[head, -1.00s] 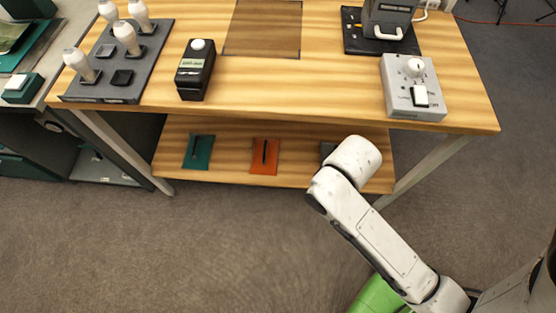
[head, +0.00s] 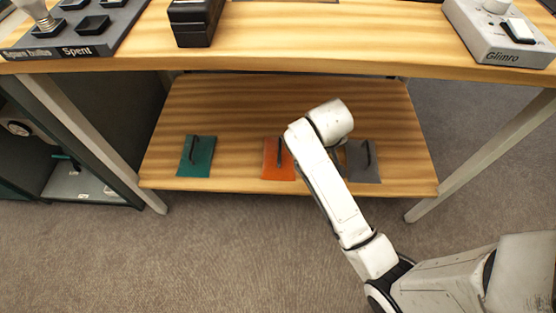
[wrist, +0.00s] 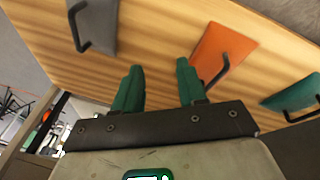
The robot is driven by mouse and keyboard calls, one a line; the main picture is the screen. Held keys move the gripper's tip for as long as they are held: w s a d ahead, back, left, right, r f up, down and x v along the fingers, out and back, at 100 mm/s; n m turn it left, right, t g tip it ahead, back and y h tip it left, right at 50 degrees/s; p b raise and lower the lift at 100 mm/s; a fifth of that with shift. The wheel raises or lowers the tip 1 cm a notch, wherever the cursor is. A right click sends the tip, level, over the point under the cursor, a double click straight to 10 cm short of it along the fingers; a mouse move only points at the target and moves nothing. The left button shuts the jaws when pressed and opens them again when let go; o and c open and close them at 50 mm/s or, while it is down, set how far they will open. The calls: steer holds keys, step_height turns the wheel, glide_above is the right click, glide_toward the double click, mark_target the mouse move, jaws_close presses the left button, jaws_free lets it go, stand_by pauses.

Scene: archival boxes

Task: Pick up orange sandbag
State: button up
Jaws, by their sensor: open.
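The orange sandbag (head: 272,160) lies flat on the lower shelf, with a dark handle standing on it. My arm partly covers its right side in the head view. In the wrist view the orange sandbag (wrist: 222,52) lies just beyond the right fingertip, its black handle to the right of that finger. My gripper (wrist: 160,82) is open with two green fingers and nothing between them. It points at bare shelf wood between the orange sandbag and the grey one. In the head view my arm hides the gripper.
A teal sandbag (head: 197,157) lies left of the orange one on the lower shelf (head: 230,115), and a grey sandbag (head: 364,162) lies to its right. The tabletop (head: 330,40) overhangs the shelf. Table legs (head: 480,155) stand at both sides.

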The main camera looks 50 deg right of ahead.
steer(key=w+d+r+m, duration=0.1)
steer(key=w+d+m, duration=0.1)
steer(key=w+d, duration=0.2)
steer(key=m+y, duration=0.4)
glide_above(280, 145)
steer(key=shift+f+g, duration=0.4)
steer(key=shift+f, duration=0.35)
steer(key=shift+w+a+f, duration=0.1)
steer(key=shift+f, duration=0.25)
step_height(280, 145, down, 5)
steer(key=b, duration=0.3)
step_height(280, 145, down, 5)
steer(key=b, duration=0.3)
steer(key=shift+b, duration=0.3)
steer(key=shift+r, duration=0.1)
steer(key=shift+c, duration=0.4)
